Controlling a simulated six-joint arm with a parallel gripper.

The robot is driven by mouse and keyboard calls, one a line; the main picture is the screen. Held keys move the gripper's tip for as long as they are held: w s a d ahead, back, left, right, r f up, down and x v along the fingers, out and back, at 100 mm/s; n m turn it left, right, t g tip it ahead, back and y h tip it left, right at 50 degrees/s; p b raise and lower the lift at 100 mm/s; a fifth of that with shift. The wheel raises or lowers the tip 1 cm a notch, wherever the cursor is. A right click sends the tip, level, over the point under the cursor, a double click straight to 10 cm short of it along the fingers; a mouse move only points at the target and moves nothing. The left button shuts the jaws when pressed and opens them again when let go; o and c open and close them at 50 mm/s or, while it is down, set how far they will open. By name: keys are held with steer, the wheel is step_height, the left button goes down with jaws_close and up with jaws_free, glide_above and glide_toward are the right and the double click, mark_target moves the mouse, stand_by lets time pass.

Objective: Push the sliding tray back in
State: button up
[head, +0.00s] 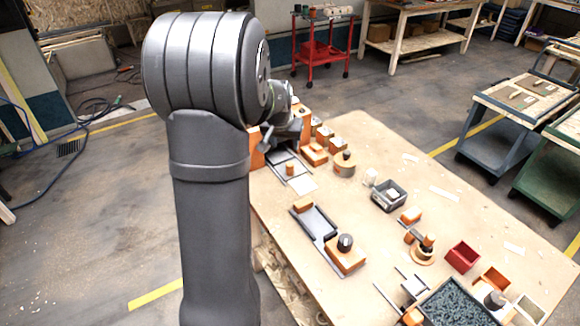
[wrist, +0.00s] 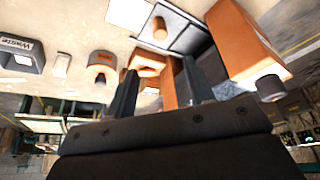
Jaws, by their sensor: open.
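A dark grey sliding tray (head: 277,158) lies at the table's far left side, beside orange block-like parts. An orange knob (head: 289,168) stands near its front end, by a pale sheet. The tray also shows at the top of the wrist view (wrist: 185,18), with the knob (wrist: 160,28) at its left. It extends out beside a large orange housing (wrist: 242,42). My gripper (wrist: 160,66) is open above the table, near the tray and smaller orange blocks. In the head view my arm partly hides the gripper and the tray's far end. I cannot tell whether a finger touches anything.
Another dark tray (head: 316,222) with orange blocks lies nearer. Bare table shows between them.

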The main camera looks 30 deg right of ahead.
mark_target(290, 165)
steer(key=x, duration=1.7)
steer(key=shift+r, duration=0.1)
